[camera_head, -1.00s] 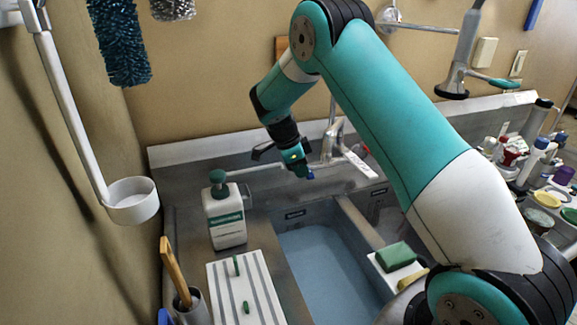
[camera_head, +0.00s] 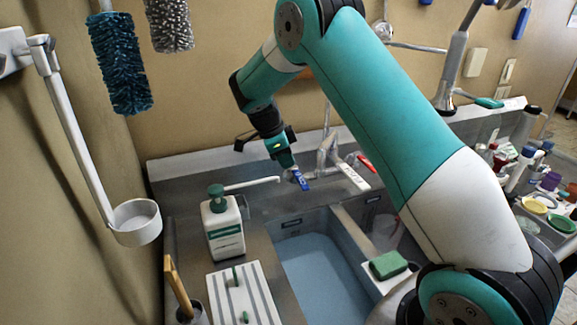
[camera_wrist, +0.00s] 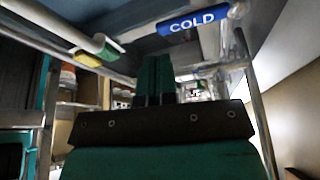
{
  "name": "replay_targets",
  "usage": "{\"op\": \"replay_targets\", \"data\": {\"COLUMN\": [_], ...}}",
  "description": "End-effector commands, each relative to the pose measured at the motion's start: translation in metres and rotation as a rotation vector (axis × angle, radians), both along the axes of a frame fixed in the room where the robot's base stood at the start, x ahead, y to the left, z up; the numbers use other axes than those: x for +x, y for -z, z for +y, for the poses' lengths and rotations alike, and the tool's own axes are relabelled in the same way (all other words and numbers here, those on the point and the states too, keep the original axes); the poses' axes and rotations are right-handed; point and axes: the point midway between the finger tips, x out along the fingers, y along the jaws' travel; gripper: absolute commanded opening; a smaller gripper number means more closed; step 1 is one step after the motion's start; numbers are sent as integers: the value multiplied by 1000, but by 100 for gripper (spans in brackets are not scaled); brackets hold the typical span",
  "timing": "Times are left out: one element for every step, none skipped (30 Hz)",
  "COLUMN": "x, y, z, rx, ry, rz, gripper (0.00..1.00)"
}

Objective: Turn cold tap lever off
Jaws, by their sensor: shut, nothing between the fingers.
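The cold tap lever (camera_head: 300,181) is blue and sits at the tap (camera_head: 326,152) behind the sink. In the wrist view the blue lever (camera_wrist: 193,20) with the word COLD lies across the top, beyond my fingers. The red lever (camera_head: 366,162) is to its right. My gripper (camera_head: 290,167) points down just above and left of the blue lever in the head view. In the wrist view its green fingers (camera_wrist: 155,75) are together with nothing between them. I cannot tell whether the fingers touch the lever.
The sink basin (camera_head: 325,270) holds bluish water below the tap. A soap bottle (camera_head: 225,228) stands left, with a striped board (camera_head: 262,298) in front. A green sponge (camera_head: 388,264) lies right of the basin. Bottles and dishes crowd the far right.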

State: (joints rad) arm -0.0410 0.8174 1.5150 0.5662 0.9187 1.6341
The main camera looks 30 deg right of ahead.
Motion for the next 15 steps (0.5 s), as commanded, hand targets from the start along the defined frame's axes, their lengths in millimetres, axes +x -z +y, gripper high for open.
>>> {"op": "replay_targets", "data": {"x": [0, 0, 1, 1, 2, 3, 3, 3, 4, 4, 4, 4, 3, 3, 2], "y": [-9, -11, -13, -12, -11, -9, -9, -10, -10, -11, -12, -12, -12, -10, -6], "z": [1, 2, 3, 4, 5, 7, 9, 10, 11, 12, 11, 11, 10, 8, 7], "rx": [0, 0, 0, 0, -1, 0, 1, 0, 0, 0, -1, -2, -1, -1, -1], "ry": [1, 1, -3, -15, -34, -70, -98, -124, -151, -166, -175, -180, -179, -179, -178], "rz": [0, 0, -1, -2, -4, -4, -3, -4, -1, 0, 0, 1, 2, 3, 4], "gripper": [0, 0, 0, 0, 0, 0, 0, 0, 0, 0, 0, 0, 0, 0, 0]}}
